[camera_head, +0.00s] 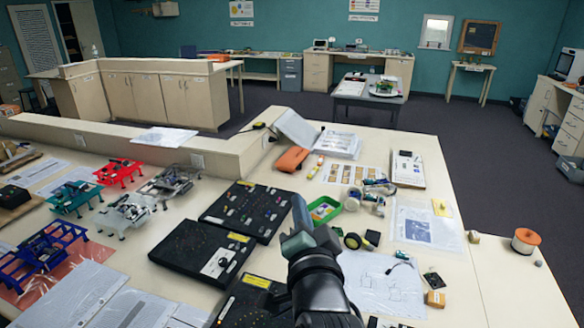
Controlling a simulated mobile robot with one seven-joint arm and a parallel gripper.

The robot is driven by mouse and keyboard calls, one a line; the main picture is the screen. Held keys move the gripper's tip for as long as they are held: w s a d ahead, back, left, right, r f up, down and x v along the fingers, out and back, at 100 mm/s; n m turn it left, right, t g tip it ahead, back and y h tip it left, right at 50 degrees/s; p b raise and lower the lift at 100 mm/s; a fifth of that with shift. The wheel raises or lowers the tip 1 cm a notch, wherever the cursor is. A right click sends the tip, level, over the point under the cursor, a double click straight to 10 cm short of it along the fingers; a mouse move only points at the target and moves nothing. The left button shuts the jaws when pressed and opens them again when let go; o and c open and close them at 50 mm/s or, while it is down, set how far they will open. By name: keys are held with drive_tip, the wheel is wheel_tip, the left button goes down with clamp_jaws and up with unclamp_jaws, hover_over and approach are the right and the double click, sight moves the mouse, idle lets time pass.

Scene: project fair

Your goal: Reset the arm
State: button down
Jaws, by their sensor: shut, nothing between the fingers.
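My arm reaches up from the bottom edge over the cream work table (455,265). My gripper (300,208) is at the upper end of the dark arm and points away, above the table. Its fingers look shut and empty, held over the gap between the black component boards and the green tray. How high it is above the table is hard to judge. The arm hides part of the table near the bottom.
Black component boards (191,262) lie left of my gripper. A green tray (324,211) and small parts lie right of it. Red (118,171), teal and blue frame models stand at left. An orange case (292,159) lies beyond. A low ledge (236,148) runs behind. Floor is open at right.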

drive_tip(key=s+r+n+t+h+b, duration=0.1)
drive_tip(key=s+r+n+t, duration=0.3)
drive_tip(key=s+r, duration=0.6)
drive_tip(key=s+a+r+n+t+b, duration=0.1)
drive_tip(key=s+r+n+t+b, duration=0.3)
drive_tip(key=s+r, duration=0.5)
wheel_tip(320, 180, up, 8)
drive_tip(key=shift+s+a+n+t+h, duration=0.2)
drive_tip(key=shift+s+n+t+h, duration=0.2)
drive_tip(key=shift+n+t, duration=0.35)
drive_tip(key=shift+w, duration=0.1)
